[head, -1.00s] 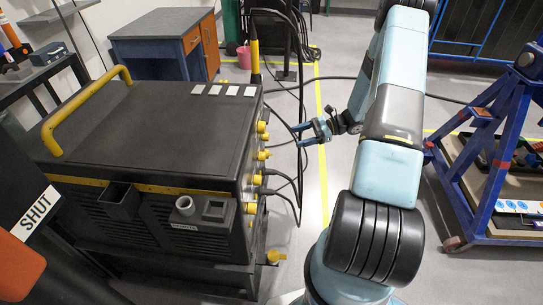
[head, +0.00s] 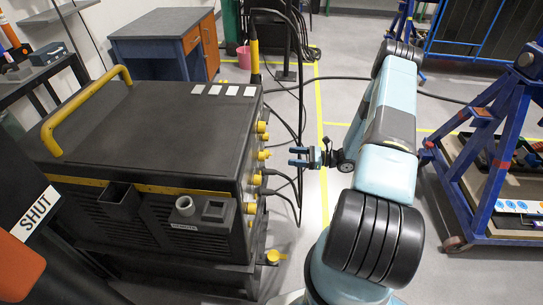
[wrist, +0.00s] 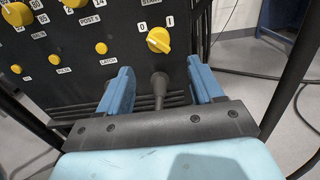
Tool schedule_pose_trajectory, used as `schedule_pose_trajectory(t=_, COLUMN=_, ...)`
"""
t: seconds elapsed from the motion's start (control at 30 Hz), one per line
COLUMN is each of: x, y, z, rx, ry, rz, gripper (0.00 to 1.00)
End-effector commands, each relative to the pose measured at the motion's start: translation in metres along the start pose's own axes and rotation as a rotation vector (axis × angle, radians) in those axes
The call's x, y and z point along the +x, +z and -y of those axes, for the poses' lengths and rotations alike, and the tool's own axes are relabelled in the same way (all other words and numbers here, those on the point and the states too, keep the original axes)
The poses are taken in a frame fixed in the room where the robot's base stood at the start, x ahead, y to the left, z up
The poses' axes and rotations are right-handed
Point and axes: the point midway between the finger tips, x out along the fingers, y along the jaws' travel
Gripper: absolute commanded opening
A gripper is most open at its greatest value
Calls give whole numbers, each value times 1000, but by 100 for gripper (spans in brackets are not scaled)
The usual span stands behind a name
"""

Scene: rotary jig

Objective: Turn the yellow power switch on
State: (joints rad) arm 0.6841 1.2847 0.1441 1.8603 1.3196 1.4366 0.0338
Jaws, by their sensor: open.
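The yellow switch (wrist: 158,40) is a rotary knob on the black panel in the wrist view, between the printed marks 0 and 1. Which mark it points at is hard to tell. My gripper (wrist: 162,82) is open, its two blue fingers below the knob in the picture, apart from it, with nothing gripped. A dark stem shows between the fingers. In the head view my gripper (head: 292,157) is to the right of the black cabinet (head: 150,125), facing its knobbed side. That side is seen nearly edge-on, so I cannot single out the switch there.
Other yellow knobs (wrist: 101,48) sit to the left on the panel. Black cables (head: 285,180) hang from the cabinet's side near my gripper. A blue wheeled frame (head: 480,160) stands at right.

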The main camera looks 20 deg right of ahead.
Motion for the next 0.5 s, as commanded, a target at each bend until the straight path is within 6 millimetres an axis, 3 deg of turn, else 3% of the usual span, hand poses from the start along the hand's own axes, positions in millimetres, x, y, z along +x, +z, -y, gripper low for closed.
schedule_pose_trajectory(t=0.3, x=58, y=0, z=-1, rx=0, ry=3, rz=0, gripper=66)
schedule_pose_trajectory(t=0.5, x=84, y=0, z=-1, rx=-1, ry=3, rz=1, gripper=66)
